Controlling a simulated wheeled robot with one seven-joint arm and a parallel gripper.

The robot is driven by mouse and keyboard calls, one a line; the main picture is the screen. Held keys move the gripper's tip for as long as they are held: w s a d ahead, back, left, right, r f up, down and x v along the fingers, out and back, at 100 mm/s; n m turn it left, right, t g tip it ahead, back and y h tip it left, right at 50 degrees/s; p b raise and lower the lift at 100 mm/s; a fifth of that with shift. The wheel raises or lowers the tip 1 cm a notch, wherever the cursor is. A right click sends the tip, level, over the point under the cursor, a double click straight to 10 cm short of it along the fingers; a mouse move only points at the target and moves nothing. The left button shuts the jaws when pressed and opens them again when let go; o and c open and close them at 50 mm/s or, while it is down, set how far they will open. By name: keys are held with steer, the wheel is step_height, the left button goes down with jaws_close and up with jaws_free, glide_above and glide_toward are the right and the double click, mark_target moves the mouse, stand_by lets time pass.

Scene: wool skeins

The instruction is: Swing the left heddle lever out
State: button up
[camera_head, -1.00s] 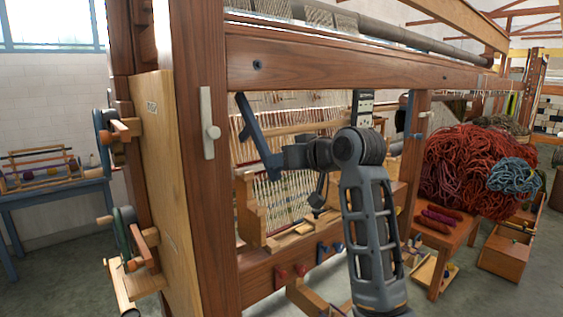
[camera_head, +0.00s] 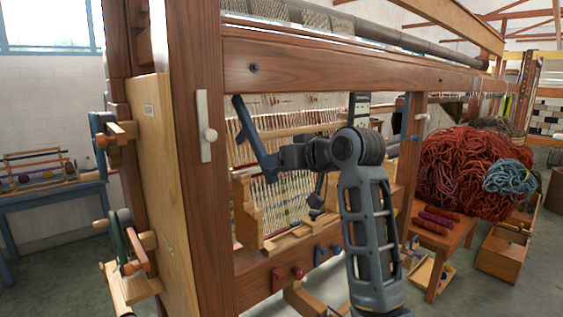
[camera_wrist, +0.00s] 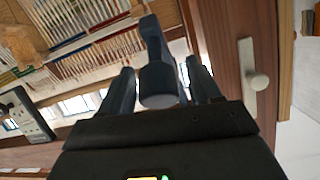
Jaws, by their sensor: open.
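The left heddle lever (camera_head: 247,124) is a blue bar just right of the loom's left front post, slanting down to the right. In the wrist view the lever (camera_wrist: 152,36) ends in a round, grey-faced knob (camera_wrist: 158,86). My gripper (camera_wrist: 160,78) is open, with one finger on each side of the knob. Gaps show between the knob and the fingers, and I cannot tell whether either touches it. In the head view my gripper (camera_head: 279,158) is at the lever's lower end, and its fingertips are hard to make out.
A cream plate with a knob (camera_head: 204,126) is on the left post (camera_head: 203,215), close to the lever. A thick wooden beam (camera_head: 330,67) runs above my arm. Heddles and warp threads (camera_head: 285,195) lie behind. A similar blue lever (camera_head: 409,118) hangs at the right post.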

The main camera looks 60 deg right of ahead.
steer(key=b+v, duration=0.1)
steer(key=v, duration=0.6)
steer(key=shift+s, duration=0.2)
steer(key=shift+a, duration=0.1)
